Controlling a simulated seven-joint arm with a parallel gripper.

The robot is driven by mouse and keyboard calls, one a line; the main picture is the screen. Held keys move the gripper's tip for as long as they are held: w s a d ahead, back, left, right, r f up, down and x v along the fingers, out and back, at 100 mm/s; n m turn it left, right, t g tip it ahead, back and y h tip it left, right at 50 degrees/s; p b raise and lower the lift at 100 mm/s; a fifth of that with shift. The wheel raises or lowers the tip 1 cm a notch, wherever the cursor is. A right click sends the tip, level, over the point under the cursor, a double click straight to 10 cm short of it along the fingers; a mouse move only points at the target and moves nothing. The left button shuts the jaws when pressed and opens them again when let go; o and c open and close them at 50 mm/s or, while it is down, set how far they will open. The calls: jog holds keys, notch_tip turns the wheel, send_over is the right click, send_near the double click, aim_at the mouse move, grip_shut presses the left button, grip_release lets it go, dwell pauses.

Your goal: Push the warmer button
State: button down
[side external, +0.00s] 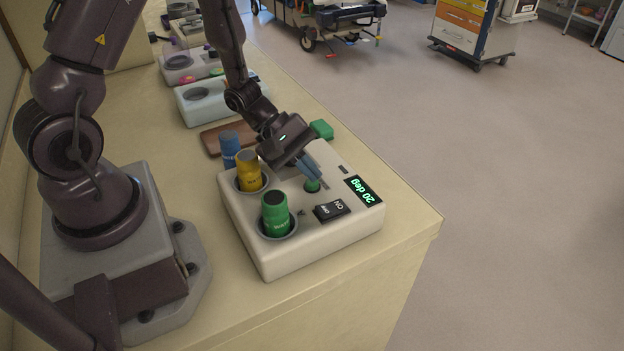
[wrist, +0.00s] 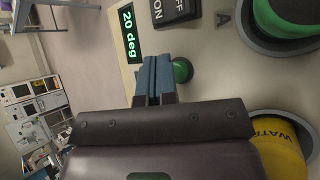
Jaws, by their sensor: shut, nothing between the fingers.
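The warmer (side external: 330,233) is a white box on the counter with a green "20 deg" display (side external: 363,190), which also shows in the wrist view (wrist: 130,34). A black ON/OFF rocker switch (side external: 331,210) sits beside the display. A round green button (side external: 312,185) is on the warmer's top; it shows in the wrist view (wrist: 182,70) just right of the fingertips. My gripper (side external: 316,176) is shut and empty, with blue fingertips close over the button. I cannot tell whether they touch it. A green bottle (side external: 275,212) and a yellow bottle (side external: 249,170) stand in the warmer's wells.
A blue bottle (side external: 230,149) stands behind the yellow one. A green block (side external: 321,130) and a brown tray (side external: 214,137) lie behind the warmer. More white devices (side external: 203,98) stand farther back. The counter's right edge drops to the floor.

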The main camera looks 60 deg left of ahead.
jog(key=shift+f, duration=0.8)
dwell(0.6)
jog(key=shift+r, duration=1.25)
jog(key=shift+r, duration=2.5)
notch_tip(320, 180, up, 6)
send_over(309, 183)
